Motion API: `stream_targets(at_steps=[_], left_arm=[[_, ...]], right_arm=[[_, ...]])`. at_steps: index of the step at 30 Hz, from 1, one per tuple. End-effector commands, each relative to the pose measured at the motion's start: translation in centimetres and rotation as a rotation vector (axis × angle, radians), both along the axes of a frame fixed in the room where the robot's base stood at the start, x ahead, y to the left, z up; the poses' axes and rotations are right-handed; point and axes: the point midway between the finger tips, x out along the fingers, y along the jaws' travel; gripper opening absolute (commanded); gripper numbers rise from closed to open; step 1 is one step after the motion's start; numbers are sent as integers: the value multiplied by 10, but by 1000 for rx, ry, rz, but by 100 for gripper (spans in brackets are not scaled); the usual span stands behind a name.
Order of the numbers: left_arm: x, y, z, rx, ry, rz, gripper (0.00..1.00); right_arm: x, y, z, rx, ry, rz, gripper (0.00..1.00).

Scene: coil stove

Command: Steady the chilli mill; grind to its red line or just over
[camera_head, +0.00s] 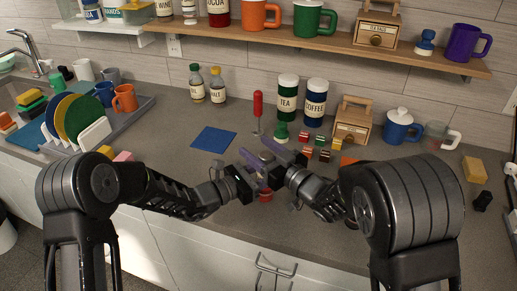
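My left gripper (254,168) and my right gripper (276,158) are close together over the front middle of the counter, their purple fingers nearly meeting. The fingers overlap in this view, so I cannot tell how far each is open. A small red thing (265,195) shows just below and between them, mostly hidden; it may be part of the chilli mill, but I cannot tell. No red line or ground chilli can be made out. A red-handled upright tool (258,105) stands behind the grippers, apart from them.
Behind are the tea canister (287,98), coffee canister (316,103), a wooden box (352,125) and several small coloured blocks (323,155). A blue mat (213,139) lies left. A blue lidded pot (399,128) stands right. A loaded dish rack (80,125) is far left.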

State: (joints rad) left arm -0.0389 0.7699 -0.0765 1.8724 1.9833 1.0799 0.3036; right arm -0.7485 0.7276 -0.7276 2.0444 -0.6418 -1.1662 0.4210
Motion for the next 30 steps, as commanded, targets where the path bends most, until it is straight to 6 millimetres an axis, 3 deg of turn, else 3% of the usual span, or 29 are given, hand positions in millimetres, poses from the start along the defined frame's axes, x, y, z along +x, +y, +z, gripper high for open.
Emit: stream_targets(at_steps=[21,30], left_arm=[[0,0,0,0,0,1,2],[0,0,0,0,0,1,2]], right_arm=[[0,0,0,0,0,0,0],[0,-1,0,0,-1,-17,0]])
